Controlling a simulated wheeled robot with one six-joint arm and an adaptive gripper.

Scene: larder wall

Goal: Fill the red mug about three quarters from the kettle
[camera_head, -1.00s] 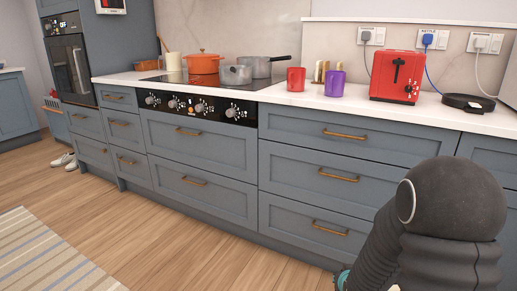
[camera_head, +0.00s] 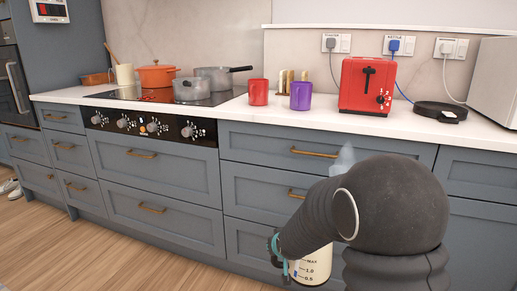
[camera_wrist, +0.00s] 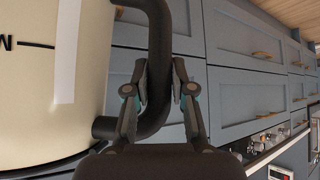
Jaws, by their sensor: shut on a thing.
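The red mug (camera_head: 258,92) stands upright on the white worktop, right of the hob; I cannot see inside it. The cream kettle (camera_head: 310,268) with level marks shows at the bottom of the head view, below worktop height and partly hidden by my arm. Pale steam rises above it. In the wrist view the kettle (camera_wrist: 50,90) fills the left side. My gripper (camera_wrist: 160,88) is shut on its black handle (camera_wrist: 158,50); it also shows in the head view (camera_head: 280,255). The kettle's black base (camera_head: 440,111) lies empty at the right of the worktop.
A purple mug (camera_head: 300,96) stands close right of the red mug, with a toast rack (camera_head: 285,80) behind. A red toaster (camera_head: 367,86) is further right. Grey pans (camera_head: 190,90) and an orange pot (camera_head: 157,76) are on the left. The worktop front before the mugs is clear.

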